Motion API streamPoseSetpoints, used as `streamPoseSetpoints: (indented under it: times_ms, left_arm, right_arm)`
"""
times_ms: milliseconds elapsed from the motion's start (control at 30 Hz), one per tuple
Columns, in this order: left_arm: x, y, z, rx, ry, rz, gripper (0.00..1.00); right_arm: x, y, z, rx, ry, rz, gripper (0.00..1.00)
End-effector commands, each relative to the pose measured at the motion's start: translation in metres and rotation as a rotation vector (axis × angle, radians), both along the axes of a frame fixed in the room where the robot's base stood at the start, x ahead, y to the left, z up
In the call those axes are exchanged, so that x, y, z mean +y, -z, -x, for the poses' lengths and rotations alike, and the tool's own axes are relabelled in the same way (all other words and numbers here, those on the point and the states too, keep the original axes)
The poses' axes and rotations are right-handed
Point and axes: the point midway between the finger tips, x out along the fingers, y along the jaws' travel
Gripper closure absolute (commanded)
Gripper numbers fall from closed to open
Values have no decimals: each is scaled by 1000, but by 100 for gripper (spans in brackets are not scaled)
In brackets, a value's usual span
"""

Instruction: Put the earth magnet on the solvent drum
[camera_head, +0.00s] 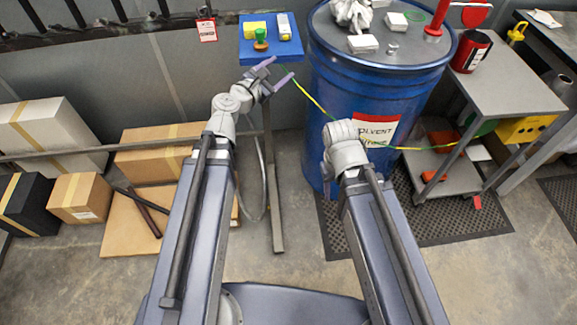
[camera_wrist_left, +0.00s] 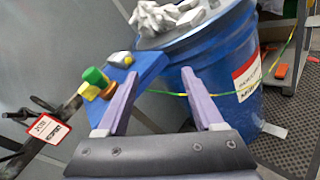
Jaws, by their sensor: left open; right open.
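The blue solvent drum (camera_head: 350,90) stands right of centre, with a red-and-white label. Its grey lid (camera_head: 325,30) carries several items. A small blue tray (camera_head: 270,53) on a post stands left of it. On the tray is a green-topped piece with a brass-coloured base (camera_head: 260,38), which may be the earth magnet; it also shows in the left wrist view (camera_wrist_left: 95,78). My left gripper (camera_head: 282,69) is open and empty, just in front of and below the tray. My right gripper is mostly hidden beyond its wrist, low before the drum.
A yellow block (camera_head: 255,28) and a pale bar (camera_head: 284,26) share the tray. The lid holds a crumpled rag (camera_head: 352,13), white blocks (camera_head: 363,44) and a red-handled item (camera_head: 433,32). A green-yellow cable (camera_head: 420,148) crosses the drum front. A grey cart (camera_head: 505,85) stands right.

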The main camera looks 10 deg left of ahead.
Motion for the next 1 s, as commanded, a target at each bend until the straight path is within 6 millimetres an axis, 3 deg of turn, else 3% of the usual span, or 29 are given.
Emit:
streamPoseSetpoints:
  times_ms: [33,100,200,267,400,600,733,1000]
  left_arm:
    - [-39,17,14,-5,141,-190,31]
    - [-85,49,40,-25,367,-493,31]
    - [-126,98,86,-66,708,-897,31]
    - [-137,126,116,-92,921,-1115,31]
    - [-130,173,178,-139,1406,-1518,31]
    - [-95,191,228,-142,1910,-1797,31]
    - [-81,190,240,-130,2065,-1852,31]
    - [-77,189,243,-124,2103,-1863,39]
  right_arm:
    - [0,0,0,0,0,0,50]
    - [0,0,0,0,0,0,50]
    - [0,0,0,0,0,0,50]
    - [0,0,0,0,0,0,50]
    - [0,0,0,0,0,0,50]
    - [0,0,0,0,0,0,50]
    - [0,0,0,0,0,0,50]
    - [0,0,0,0,0,0,50]
